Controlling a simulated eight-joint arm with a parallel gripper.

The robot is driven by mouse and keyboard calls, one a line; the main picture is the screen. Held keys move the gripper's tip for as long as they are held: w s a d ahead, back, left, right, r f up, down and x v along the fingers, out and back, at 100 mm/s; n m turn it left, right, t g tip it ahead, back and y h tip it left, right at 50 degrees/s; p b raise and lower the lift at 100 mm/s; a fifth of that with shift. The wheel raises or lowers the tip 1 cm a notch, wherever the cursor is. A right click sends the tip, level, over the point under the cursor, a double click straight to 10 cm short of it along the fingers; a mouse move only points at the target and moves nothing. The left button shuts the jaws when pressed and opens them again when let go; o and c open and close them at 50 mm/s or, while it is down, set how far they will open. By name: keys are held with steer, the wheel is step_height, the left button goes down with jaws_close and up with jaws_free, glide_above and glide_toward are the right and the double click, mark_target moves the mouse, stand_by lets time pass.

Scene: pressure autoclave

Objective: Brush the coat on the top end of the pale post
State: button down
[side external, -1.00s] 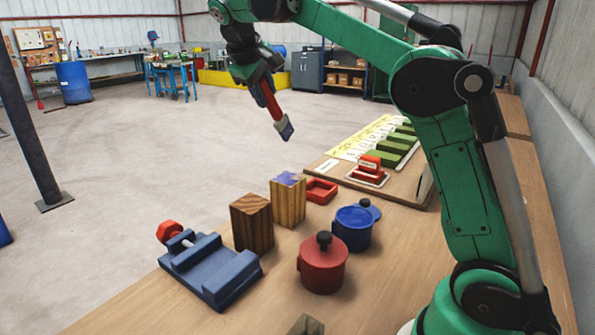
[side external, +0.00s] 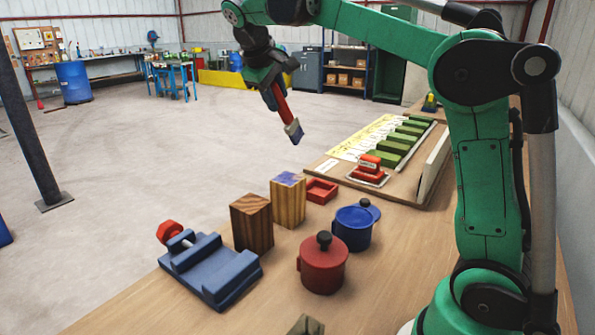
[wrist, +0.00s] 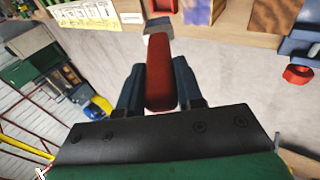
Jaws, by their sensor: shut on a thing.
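My gripper (side external: 272,88) is shut on the red handle of a brush (side external: 285,105). The brush hangs tilted, its pale ferrule and blue-tinged tip pointing down, in the air above and apart from the posts. The brush's red handle (wrist: 160,75) also shows between my fingers in the wrist view. The pale post (side external: 288,205) stands upright on the table, with a blue-purple patch over part of its top end; in the wrist view it appears at the top edge (wrist: 199,10). A dark brown post (side external: 252,225) stands just left of it.
A red pot (side external: 322,268) and a blue pot (side external: 354,230) stand near the pale post. A small red tray (side external: 320,191) lies behind it. A blue vise-like block (side external: 212,270) is at left. A board with green blocks (side external: 400,142) lies behind.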

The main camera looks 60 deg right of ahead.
steer(key=shift+f, duration=0.35)
